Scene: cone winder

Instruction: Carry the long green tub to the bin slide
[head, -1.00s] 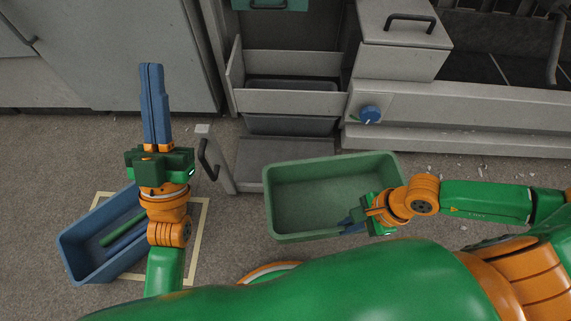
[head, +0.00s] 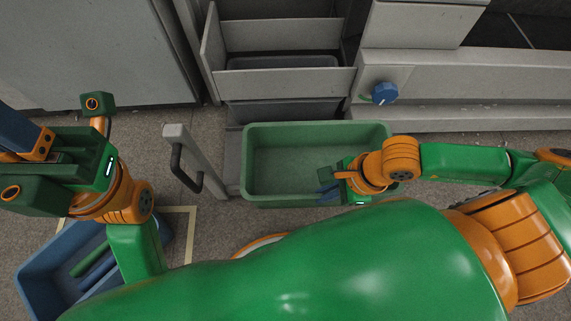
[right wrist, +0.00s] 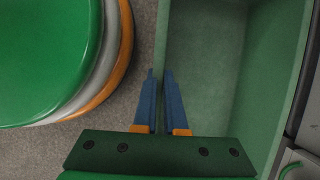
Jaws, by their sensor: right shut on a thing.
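The long green tub (head: 285,165) is empty, in front of the grey cabinet, its length running left to right. My right gripper (head: 326,192) is shut on the tub's near wall, towards its right end. In the right wrist view the fingers (right wrist: 159,85) straddle that wall, with the tub (right wrist: 207,50) on the right. A low grey plate (head: 232,165), perhaps the bin slide, shows at the tub's left end; the tub hides most of it. I cannot tell whether the tub touches it. My left gripper (head: 15,135) is at the left edge, its fingertips cut off.
A grey upright panel with a black handle (head: 180,160) stands close left of the tub. Above are open grey drawer fronts (head: 285,90) and a blue knob (head: 384,93). A blue tub (head: 45,265) with rods sits inside a floor marking (head: 190,235) at lower left.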

